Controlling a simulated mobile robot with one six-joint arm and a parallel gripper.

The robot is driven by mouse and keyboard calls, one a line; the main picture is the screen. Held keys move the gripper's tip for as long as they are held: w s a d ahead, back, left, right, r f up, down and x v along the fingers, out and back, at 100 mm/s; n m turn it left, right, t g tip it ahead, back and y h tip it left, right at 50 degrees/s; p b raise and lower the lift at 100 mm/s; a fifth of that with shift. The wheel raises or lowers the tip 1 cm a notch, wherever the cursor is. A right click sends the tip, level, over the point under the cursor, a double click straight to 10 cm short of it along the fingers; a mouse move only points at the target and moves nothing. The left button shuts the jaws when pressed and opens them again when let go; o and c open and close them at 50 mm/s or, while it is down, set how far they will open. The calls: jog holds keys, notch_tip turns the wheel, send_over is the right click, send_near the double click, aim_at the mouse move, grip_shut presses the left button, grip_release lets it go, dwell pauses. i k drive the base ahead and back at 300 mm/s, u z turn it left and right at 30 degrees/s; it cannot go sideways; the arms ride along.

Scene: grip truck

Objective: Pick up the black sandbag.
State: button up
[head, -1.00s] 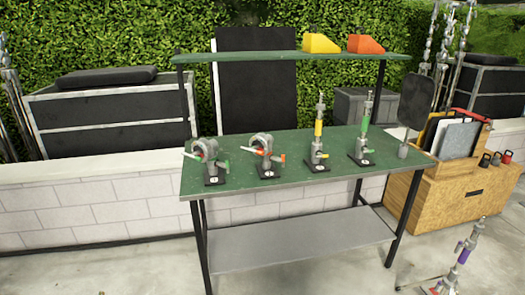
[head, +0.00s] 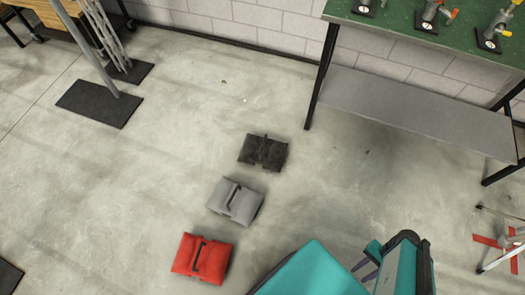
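Teal and black parts of my own arm show at the bottom, right of the red sandbag.
A green-topped workbench (head: 450,36) with a grey lower shelf (head: 420,110) stands at the upper right. Metal poles on black base plates (head: 98,104) stand at the upper left. A tripod-like stand (head: 508,250) is at the right edge. Floor around the bags is clear.

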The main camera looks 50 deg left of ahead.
aim_at(270, 153)
jog(key=u, duration=4.85)
jog(key=i, duration=0.15)
jog(key=z, duration=2.85)
jog(key=k, duration=0.6)
jog(key=z, duration=0.25)
jog(key=i, duration=0.6)
jog(key=u, duration=0.1)
